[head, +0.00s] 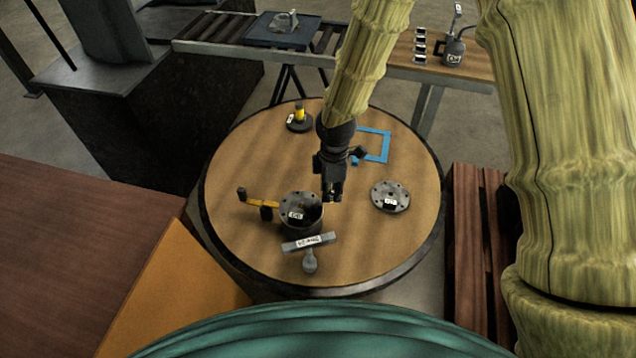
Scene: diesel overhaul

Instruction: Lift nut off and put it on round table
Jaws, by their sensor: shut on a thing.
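The round table (240,245) has a wooden top and a dark rim. A dark, labelled cylindrical housing (302,213) stands on it near the middle. My gripper (333,198) points down just right of and above the housing. It is shut on a small dark thing, apparently the nut, mostly hidden between the fingers. A grey round flange (390,196) with holes and a label lies flat on the table to the right, apart from my gripper.
A yellow-handled tool (262,204) is left of the housing, and a labelled T-shaped tool (309,243) is in front. Behind are a yellow-and-black piece on a dark base (299,118) and a blue square frame (373,145). The table's right front is clear.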

